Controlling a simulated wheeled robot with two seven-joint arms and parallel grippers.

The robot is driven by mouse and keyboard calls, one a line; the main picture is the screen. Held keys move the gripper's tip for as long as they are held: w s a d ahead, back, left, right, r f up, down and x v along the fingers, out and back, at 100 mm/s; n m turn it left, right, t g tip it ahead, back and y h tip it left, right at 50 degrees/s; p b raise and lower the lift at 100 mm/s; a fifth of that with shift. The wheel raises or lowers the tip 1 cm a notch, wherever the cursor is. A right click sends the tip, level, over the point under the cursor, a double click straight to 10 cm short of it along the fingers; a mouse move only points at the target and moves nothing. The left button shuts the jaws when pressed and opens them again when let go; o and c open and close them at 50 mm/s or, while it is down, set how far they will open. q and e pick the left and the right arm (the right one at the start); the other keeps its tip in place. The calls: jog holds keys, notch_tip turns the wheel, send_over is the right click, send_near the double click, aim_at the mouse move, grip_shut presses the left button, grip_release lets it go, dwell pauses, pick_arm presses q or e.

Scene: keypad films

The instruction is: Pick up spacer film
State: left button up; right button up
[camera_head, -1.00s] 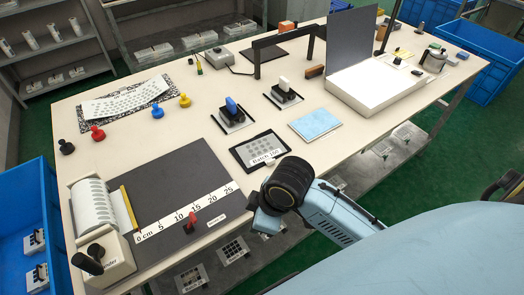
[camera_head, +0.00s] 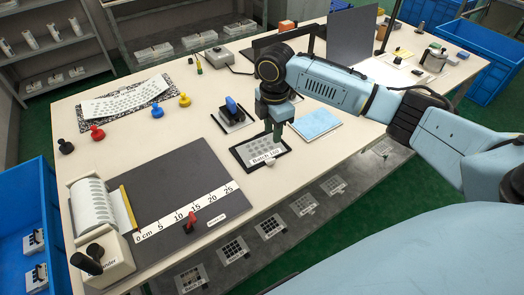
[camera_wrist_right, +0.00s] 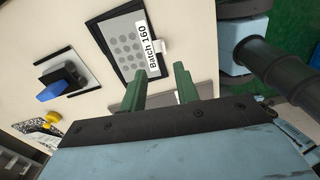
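A pale film with grey dots (camera_head: 262,146) lies in a black frame (camera_head: 239,154) with a white label reading "Batch 160" near the table's front edge. The dotted film also shows in the right wrist view (camera_wrist_right: 126,45). No label names a spacer film, so I cannot tell for certain that this is it. My right gripper (camera_head: 273,131) points down over the frame's right part, its green fingers apart with nothing between them. In the right wrist view the open fingers (camera_wrist_right: 159,85) are beside the label end. My left gripper is not in view.
A light-blue sheet (camera_head: 315,124) lies right of the frame. A blue-handled stamp (camera_head: 232,108) stands behind it. A dark mat (camera_head: 178,178) with a ruler and a roll dispenser (camera_head: 98,225) are at left. Blue crates (camera_head: 488,68) flank the table.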

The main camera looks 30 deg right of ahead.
send_near(275, 155)
jog(key=shift+s+a+f+b, duration=0.15)
jog(key=shift+s+a+f, duration=0.25)
jog(key=shift+a, duration=0.15)
jog(key=shift+s+a+f+b, duration=0.15)
jog(key=shift+s+a+f, duration=0.25)
jog(key=shift+a, duration=0.15)
jog(key=shift+s+d+f+b, duration=0.1)
jog(key=shift+f+b, duration=0.05)
jog(key=shift+f, duration=0.75)
jog(key=shift+s+d+f+b, duration=0.1)
jog(key=shift+d+f, duration=0.05)
jog(key=shift+f, duration=0.75)
jog(key=shift+s+d+f+b, duration=0.1)
jog(key=shift+f+b, duration=0.05)
jog(key=shift+f, duration=0.75)
jog(key=shift+c, duration=0.3)
grip_shut()
